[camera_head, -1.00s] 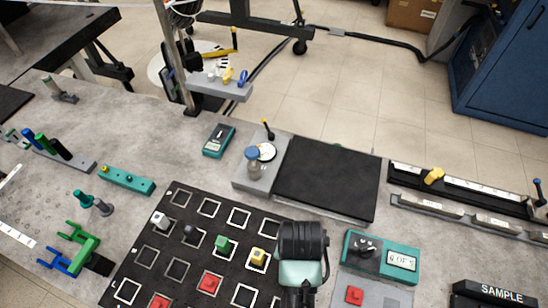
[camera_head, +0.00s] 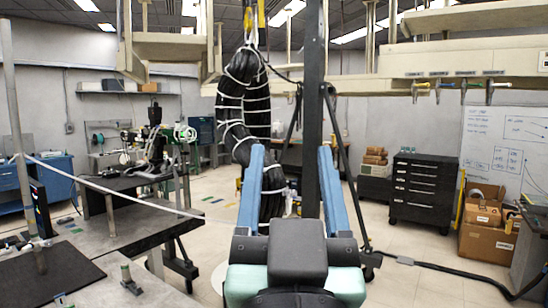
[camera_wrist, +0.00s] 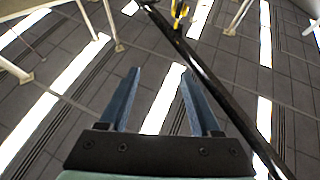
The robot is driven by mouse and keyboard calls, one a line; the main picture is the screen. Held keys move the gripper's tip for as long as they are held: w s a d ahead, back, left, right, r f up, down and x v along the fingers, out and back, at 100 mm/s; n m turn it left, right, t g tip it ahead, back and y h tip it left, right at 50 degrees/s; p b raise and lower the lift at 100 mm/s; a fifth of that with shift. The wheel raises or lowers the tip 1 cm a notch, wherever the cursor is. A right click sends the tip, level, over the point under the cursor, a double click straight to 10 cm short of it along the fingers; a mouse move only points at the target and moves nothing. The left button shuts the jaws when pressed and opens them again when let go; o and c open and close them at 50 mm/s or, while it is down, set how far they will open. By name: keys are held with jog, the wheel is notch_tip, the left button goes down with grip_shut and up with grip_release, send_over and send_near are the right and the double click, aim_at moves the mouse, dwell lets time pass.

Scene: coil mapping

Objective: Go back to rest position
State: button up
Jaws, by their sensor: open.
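My gripper (camera_head: 291,150) is raised upright in the middle of the head view. Its two blue fingers stand wide apart and hold nothing. The wrist view faces the ceiling and shows the same open fingers (camera_wrist: 160,72) with nothing between them. A large black coil (camera_head: 238,105), bound with white ties, hangs behind the fingers in the head view, close to a dark upright post (camera_head: 313,110). It appears apart from the gripper, though the left finger hides part of it. In the wrist view a dark beam (camera_wrist: 215,90) passes behind the right finger.
A grey worktable (camera_head: 125,225) with a black mat (camera_head: 50,283) is at the left. A black drawer cabinet (camera_head: 422,185) and cardboard boxes (camera_head: 485,240) stand at the right. Pale overhead structures (camera_head: 450,60) cross the top. Open tiled floor lies between, with a black cable (camera_head: 450,275).

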jog(key=s+a+r+t, duration=0.1)
jog(key=s+r+t, duration=0.2)
jog(key=s+r, duration=0.3)
jog(key=shift+s+a+r+n+y, duration=0.15)
jog(key=shift+a+r+n+y, duration=0.15)
jog(key=shift+r+n+y, duration=0.15)
